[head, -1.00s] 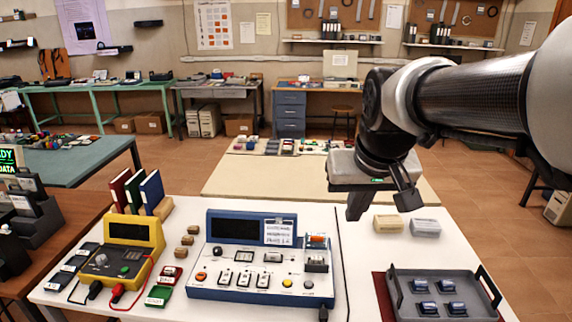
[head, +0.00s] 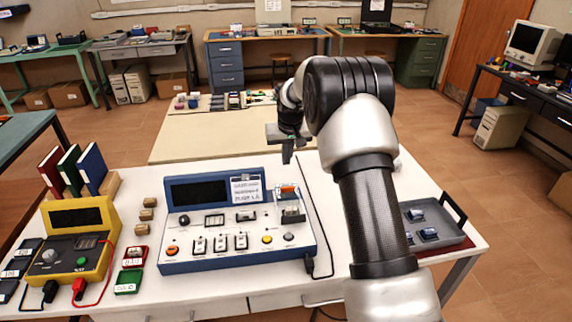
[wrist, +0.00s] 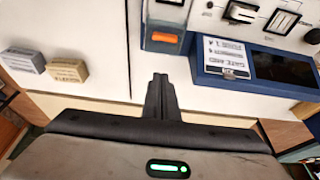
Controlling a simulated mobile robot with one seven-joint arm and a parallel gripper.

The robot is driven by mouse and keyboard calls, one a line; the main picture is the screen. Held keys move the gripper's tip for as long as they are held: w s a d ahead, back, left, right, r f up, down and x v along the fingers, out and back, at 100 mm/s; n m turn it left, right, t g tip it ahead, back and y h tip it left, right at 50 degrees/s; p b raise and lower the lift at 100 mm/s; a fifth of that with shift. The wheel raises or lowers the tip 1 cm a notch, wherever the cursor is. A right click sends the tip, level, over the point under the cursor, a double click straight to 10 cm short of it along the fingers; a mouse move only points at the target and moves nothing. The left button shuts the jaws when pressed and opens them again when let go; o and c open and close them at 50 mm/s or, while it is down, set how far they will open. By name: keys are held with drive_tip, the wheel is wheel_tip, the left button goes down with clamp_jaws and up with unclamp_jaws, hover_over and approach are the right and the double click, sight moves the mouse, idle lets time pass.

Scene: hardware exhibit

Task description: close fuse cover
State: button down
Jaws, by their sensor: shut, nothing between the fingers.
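The blue device (head: 240,252) with a white panel stands on the white table. The fuse housing (head: 292,214) is at its right rear corner, with an orange piece (head: 287,189) at its back. A clear cover seems to stand up there; its exact angle is hard to tell. My gripper (head: 287,158) is above and behind that corner, shut and empty, apart from the device. In the wrist view, the closed fingers (wrist: 160,82) point toward the table just beside the device's rear edge, near the orange piece (wrist: 165,38).
A yellow meter (head: 75,240) and upright books (head: 72,170) stand to the left. A grey tray (head: 440,225) with small blue-black parts is at the right, partly behind my arm. Two small blocks (wrist: 66,70) lie beside the device. A black cable (head: 318,225) runs along the device's right side.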

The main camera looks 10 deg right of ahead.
sight(287, 191)
drive_tip(key=x, duration=0.8)
drive_tip(key=shift+f, duration=0.1)
drive_tip(key=shift+s+f+p, duration=0.1)
drive_tip(key=shift+s+p, duration=0.4)
drive_tip(key=shift+s, duration=1.45)
drive_tip(key=shift+s+f, duration=0.1)
